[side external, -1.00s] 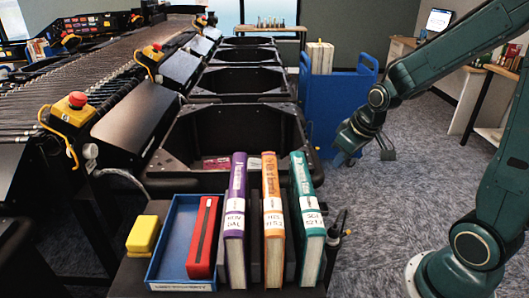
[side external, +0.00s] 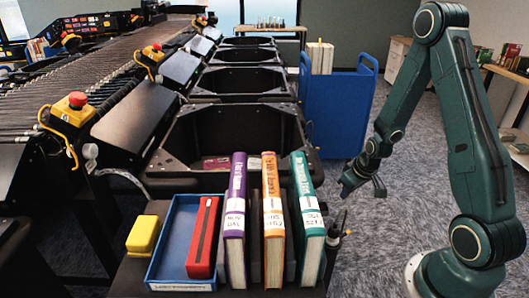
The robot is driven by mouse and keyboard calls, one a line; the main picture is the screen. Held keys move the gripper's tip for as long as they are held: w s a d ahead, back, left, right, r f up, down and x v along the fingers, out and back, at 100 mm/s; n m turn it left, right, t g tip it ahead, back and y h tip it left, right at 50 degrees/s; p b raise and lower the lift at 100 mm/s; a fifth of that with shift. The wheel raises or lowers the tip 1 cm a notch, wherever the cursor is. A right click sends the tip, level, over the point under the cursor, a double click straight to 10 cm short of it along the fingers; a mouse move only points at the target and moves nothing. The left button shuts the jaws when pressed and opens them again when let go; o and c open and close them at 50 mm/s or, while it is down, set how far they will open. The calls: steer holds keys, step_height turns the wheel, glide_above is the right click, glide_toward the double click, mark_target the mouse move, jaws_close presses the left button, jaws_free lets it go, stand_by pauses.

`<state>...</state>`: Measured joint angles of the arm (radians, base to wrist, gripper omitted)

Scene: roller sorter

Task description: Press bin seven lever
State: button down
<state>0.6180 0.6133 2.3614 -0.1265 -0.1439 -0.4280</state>
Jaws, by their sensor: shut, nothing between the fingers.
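My gripper (side external: 349,188), at the end of my dark green arm, hangs in the air to the right of the nearest black bin and points down and left. It is shut and empty. A small black upright part (side external: 337,229) with a thin stem, possibly a lever, stands at the right edge of the front table. It is below and slightly left of my gripper, apart from it in the picture. No bin number is readable, so I cannot tell which bin is seven.
Purple (side external: 235,205), orange (side external: 272,215) and teal (side external: 307,215) books stand upright on the front table. A blue tray (side external: 160,262) holds a red object (side external: 203,238); a yellow block (side external: 143,235) sits beside it. Black bins (side external: 160,165) line the roller conveyor (side external: 75,90). A blue cart (side external: 335,115) stands behind.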

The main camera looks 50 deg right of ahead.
glide_above(344, 234)
steer(key=s, duration=0.2)
step_height(344, 234, down, 9)
steer(key=shift+w+d+r+m, duration=0.15)
steer(key=shift+d+m, duration=0.25)
steer(key=shift+d, duration=0.05)
steer(key=x, duration=1)
steer(key=shift+s+m+h, duration=0.3)
steer(key=shift+s+m, duration=0.3)
stand_by(0.9)
steer(key=s+a+m+g+h, duration=0.1)
steer(key=s+a+m, duration=0.3)
steer(key=m, duration=0.4)
steer(key=shift+s+g+h, duration=0.4)
steer(key=shift+s+g, duration=0.15)
steer(key=shift+g, duration=0.05)
steer(key=shift+a, duration=0.1)
stand_by(0.6)
